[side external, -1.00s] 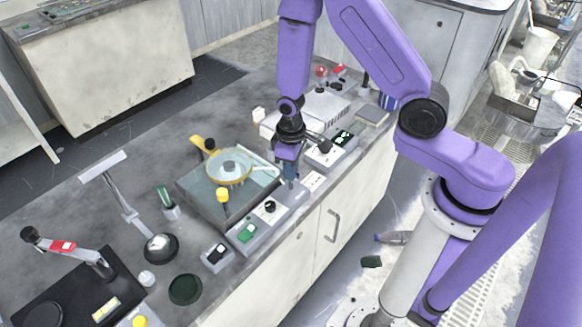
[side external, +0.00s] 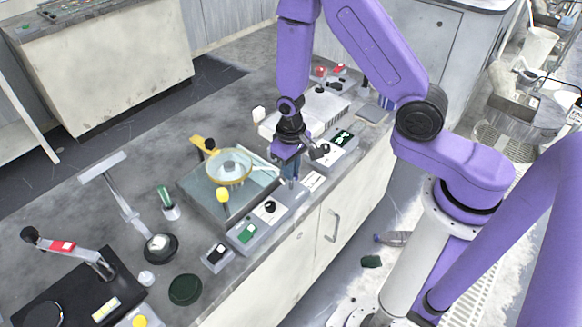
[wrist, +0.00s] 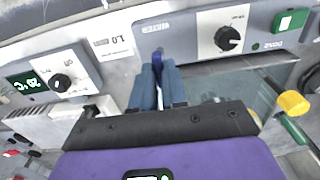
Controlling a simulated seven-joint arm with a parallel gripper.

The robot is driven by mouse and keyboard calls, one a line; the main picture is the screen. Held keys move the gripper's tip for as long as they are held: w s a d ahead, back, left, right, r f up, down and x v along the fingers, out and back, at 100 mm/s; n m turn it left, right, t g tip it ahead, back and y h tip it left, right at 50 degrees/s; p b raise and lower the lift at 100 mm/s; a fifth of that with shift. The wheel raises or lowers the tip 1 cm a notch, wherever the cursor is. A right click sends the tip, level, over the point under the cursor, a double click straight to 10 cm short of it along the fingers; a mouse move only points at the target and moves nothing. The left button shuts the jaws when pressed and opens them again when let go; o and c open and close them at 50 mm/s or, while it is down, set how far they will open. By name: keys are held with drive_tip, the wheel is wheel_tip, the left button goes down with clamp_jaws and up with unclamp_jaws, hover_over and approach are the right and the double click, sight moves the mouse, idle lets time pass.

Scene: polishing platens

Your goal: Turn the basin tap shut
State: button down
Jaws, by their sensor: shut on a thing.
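My gripper (wrist: 157,88) points down at the front strip of the bench, its two blue-grey fingers shut on a small dark blue tap handle (wrist: 157,58). The handle stands at the panel marked WATER (wrist: 185,38) in the wrist view. Only its upper end shows between the fingers, so its exact angle is hard to tell. In the side view my gripper (side external: 291,172) is at the right of the grey-green basin (side external: 203,203), which carries a round platen with a yellow ring (side external: 238,181).
A black knob (wrist: 228,39) and a green button (wrist: 290,21) sit right of the tap in the wrist view. A unit with a green display (wrist: 25,82) is at left. A yellow knob (side external: 222,195) stands at the basin's front. A metal stand (side external: 130,212) is farther left.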

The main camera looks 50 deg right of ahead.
drive_tip(key=c, duration=1.2)
unclamp_jaws()
drive_tip(key=shift+o, duration=0.2)
wheel_tip(320, 180, up, 18)
drive_tip(key=shift+f, duration=0.25)
drive_tip(key=s+r+n, duration=0.2)
drive_tip(key=s+n, duration=0.4)
drive_tip(key=s, duration=0.5)
drive_tip(key=s+r+n, duration=0.2)
drive_tip(key=s+n, duration=0.4)
drive_tip(key=s, duration=0.4)
drive_tip(key=shift+s+d+n, duration=0.35)
drive_tip(key=shift+s+n, duration=0.05)
